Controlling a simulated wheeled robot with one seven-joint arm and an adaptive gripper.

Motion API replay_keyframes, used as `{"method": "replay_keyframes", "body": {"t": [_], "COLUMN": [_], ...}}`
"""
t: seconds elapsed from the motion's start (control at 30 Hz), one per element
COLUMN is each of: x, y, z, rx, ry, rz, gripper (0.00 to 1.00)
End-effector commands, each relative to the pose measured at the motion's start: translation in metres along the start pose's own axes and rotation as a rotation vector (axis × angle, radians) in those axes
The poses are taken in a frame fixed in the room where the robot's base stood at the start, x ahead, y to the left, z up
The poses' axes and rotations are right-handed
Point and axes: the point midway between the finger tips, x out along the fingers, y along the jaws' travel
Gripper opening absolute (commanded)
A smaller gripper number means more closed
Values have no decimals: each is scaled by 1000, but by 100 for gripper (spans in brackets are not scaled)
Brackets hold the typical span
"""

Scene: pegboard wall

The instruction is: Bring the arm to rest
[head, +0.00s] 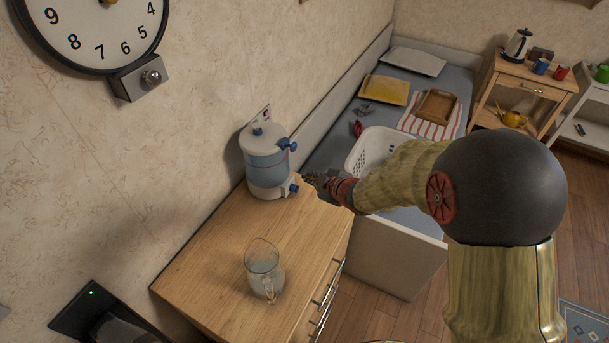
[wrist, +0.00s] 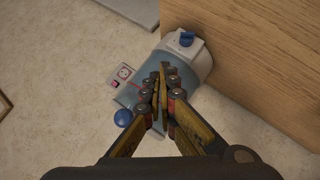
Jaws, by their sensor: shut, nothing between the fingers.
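My gripper (head: 318,181) is shut and empty. It is beside the lower right side of a blue and white water dispenser (head: 265,158), near a blue knob low on it. I cannot tell whether it touches the dispenser. In the wrist view the closed fingers (wrist: 162,80) cover part of the dispenser (wrist: 190,58). My arm reaches in from the right of the head view, over the bed end.
The dispenser stands at the back of a wooden cabinet (head: 215,255). A glass pitcher (head: 262,265) stands nearer on it. A white basket (head: 370,152) is on the bed (head: 398,73) behind my arm. A wall clock (head: 95,25) hangs at upper left.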

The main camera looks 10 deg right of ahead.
Motion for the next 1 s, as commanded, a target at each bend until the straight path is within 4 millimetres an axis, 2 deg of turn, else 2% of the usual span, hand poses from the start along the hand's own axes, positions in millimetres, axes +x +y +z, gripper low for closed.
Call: {"method": "replay_keyframes", "body": {"t": [0.27,0.33,0.37,0.47,0.53,0.63,0.77,0.87,0.9,1.0], "x": [-5,-5,-5,-12,-27,-70,-143,-207,-233,-291], "y": [1,-2,-4,-22,-37,-42,-46,-53,-58,-72], "z": [1,9,15,52,83,108,115,102,93,67], "rx": [8,26,39,129,223,373,581,754,823,973], "ry": [-1,-30,-53,-188,-321,-498,-685,-787,-816,-847], "rz": [-1,-12,-18,-55,-81,-80,-60,-44,-40,-39], "gripper": [0,0,0,0,0,0,0,0,0,0]}}
